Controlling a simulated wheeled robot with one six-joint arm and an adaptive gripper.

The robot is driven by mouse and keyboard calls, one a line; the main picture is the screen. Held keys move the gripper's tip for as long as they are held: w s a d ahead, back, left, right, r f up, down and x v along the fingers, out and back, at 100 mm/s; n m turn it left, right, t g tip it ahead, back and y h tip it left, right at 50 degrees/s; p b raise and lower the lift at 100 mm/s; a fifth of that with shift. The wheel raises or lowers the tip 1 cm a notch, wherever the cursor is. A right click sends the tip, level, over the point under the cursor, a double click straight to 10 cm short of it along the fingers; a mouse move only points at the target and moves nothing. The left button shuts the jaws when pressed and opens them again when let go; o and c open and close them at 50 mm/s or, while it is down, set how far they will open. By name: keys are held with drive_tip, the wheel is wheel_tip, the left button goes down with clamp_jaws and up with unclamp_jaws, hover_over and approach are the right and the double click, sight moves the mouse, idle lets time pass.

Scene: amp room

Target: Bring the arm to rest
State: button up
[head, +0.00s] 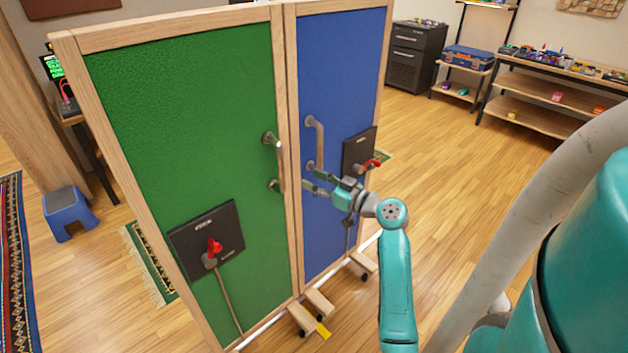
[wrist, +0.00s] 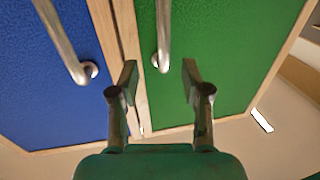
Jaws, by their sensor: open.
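My gripper (head: 314,182) is open and empty in the head view, in front of the blue panel near the seam with the green panel. In the wrist view its two fingers (wrist: 160,80) stand apart, with the green panel's metal handle (wrist: 162,40) showing between them. I cannot tell whether they touch the handle. The handle of the green panel (head: 275,160) and the handle of the blue panel (head: 316,145) are both upright bars. My teal arm reaches in from the right of the head view.
The green panel (head: 180,130) and blue panel (head: 342,70) stand in wooden frames on wooden feet (head: 318,303). Each carries a black plate with a red lever (head: 214,247). A blue stool (head: 68,212) stands left. Shelves (head: 545,90) stand back right. Open floor lies between (head: 450,150).

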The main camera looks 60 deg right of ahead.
idle(0.3)
drive_tip(key=s+a+f+m+g+h, duration=0.1)
drive_tip(key=s+a+f+m+g, duration=0.15)
drive_tip(key=a+f, duration=0.9)
drive_tip(key=s+a+f+m+g+h, duration=0.1)
drive_tip(key=s+a+f, duration=0.3)
drive_tip(key=a+f, duration=0.75)
drive_tip(key=s+a+r, duration=0.4)
drive_tip(key=s+a, duration=0.8)
drive_tip(key=a, duration=0.1)
drive_tip(key=s+a+r+n+y, duration=0.4)
drive_tip(key=s+r, duration=0.4)
drive_tip(key=s, duration=0.3)
drive_tip(key=shift+a+r+n, duration=0.2)
drive_tip(key=shift+a+n, duration=0.25)
drive_tip(key=shift+a, duration=0.55)
